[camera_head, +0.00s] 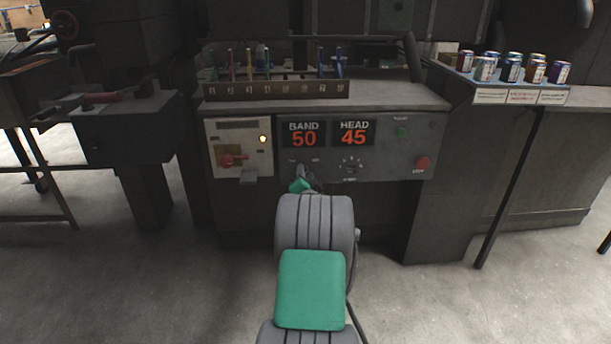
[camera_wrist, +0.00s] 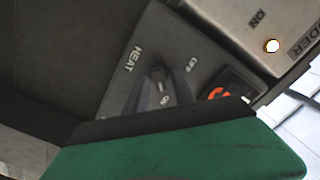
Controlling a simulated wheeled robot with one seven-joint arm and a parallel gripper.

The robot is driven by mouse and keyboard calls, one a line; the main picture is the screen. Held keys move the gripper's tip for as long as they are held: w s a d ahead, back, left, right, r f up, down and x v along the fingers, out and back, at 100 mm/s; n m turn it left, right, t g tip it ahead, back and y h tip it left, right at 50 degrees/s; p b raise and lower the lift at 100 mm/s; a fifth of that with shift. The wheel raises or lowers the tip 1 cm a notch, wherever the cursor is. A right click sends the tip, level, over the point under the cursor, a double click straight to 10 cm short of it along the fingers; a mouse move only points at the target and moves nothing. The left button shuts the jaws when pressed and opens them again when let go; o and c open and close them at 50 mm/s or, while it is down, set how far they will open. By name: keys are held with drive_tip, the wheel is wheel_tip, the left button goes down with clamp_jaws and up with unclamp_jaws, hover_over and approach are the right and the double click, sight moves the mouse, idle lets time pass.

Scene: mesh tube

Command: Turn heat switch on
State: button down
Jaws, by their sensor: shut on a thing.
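The lower part of the switch is hidden by the fingers and the green cover of my gripper. In the head view my gripper (camera_head: 301,172) is at the panel below the BAND display (camera_head: 303,134), and it largely hides the switch. I cannot tell for sure which mark the switch points to.
Left of the switch is a beige box (camera_head: 239,133) with a red rotary handle (camera_head: 233,160) and a lit lamp. A tool rack (camera_head: 276,91) stands above.

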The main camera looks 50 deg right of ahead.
drive_tip(key=c, duration=1.4)
unclamp_jaws()
drive_tip(key=p+v, duration=0.2)
drive_tip(key=v, duration=0.5)
drive_tip(key=shift+s+a, duration=0.25)
drive_tip(key=shift+s, duration=0.05)
